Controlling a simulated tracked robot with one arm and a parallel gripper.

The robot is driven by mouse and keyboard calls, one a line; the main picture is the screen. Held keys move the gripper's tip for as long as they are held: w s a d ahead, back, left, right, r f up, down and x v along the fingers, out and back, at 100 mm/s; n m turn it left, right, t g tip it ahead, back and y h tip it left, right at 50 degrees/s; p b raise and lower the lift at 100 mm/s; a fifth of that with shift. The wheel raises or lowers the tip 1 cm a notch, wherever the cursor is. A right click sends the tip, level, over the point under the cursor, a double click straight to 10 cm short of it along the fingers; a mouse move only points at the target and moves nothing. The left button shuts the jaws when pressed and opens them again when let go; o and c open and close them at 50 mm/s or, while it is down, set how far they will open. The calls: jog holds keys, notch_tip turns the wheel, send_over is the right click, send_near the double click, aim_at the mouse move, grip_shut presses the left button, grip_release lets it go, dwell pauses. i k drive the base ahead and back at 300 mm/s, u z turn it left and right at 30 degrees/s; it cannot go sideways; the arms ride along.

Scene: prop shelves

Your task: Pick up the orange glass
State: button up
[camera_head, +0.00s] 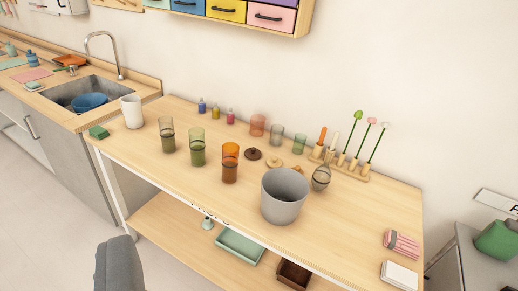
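No gripper fingers show, and nothing is seen touching the orange glass.
Brown and tan lids (253,154) lie behind the orange glass. A white cup (132,112) stands at the table's left end. A wooden rack (339,165) holds tools at the right. A dark grey object (115,265) rises in front at lower left. Drawers (225,10) hang above.

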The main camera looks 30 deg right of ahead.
aim_at(230, 154)
jog(key=z, duration=0.3)
jog(key=i, duration=1.3)
jog(key=z, duration=0.35)
